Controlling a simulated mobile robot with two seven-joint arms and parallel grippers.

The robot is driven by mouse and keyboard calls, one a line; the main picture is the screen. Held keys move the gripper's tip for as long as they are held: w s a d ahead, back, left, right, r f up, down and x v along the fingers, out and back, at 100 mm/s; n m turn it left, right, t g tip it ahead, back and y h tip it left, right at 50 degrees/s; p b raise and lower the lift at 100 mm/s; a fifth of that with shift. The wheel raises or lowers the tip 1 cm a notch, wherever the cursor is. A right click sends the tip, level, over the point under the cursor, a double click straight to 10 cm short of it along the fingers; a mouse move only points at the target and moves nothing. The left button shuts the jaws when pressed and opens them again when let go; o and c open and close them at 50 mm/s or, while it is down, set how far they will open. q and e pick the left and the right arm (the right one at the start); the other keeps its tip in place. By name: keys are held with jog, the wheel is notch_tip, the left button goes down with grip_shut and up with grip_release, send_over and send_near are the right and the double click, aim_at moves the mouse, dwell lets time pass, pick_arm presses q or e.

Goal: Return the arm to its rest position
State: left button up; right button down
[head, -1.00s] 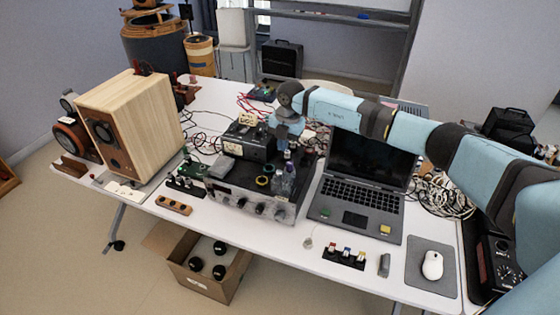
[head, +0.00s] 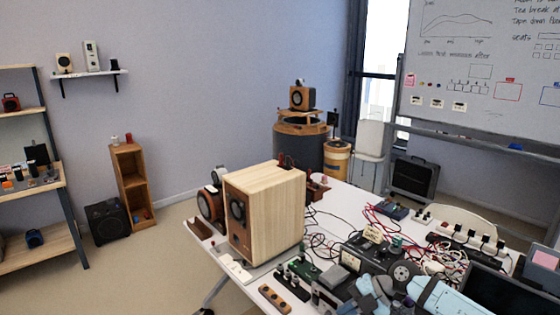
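My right arm (head: 447,299), light blue with dark joints, comes in at the bottom right of the head view. Its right gripper (head: 372,297) is low over the electronics on the table, near the picture's bottom edge. Its fingers are small and partly cut off or mixed with the things behind, so I cannot tell whether they are open or shut. I see nothing clearly held. My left arm and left gripper are not in view.
A wooden speaker (head: 265,210) stands on the white table (head: 338,192) left of the arm. A meter box (head: 365,255), red and black cables and a dark laptop screen (head: 495,290) crowd the arm. Shelves (head: 35,190) stand far left.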

jog(key=s+a+m+t+y, duration=0.7)
jog(key=s+a+m+t, duration=0.1)
jog(key=s+m+t, duration=0.15)
jog(key=s+d+f+m+t+h, duration=0.1)
jog(key=s+d+f+m+h, duration=0.4)
jog(key=s, duration=0.5)
jog(key=s+d+f+m+h, duration=0.6)
jog(key=s+f+m+h, duration=0.3)
jog(key=s+f+m, duration=0.1)
jog(key=shift+d+f+m+t+p, duration=0.2)
jog(key=shift+f+m+t+p, duration=0.2)
jog(key=shift+f+m, duration=0.3)
jog(key=shift+a, duration=0.1)
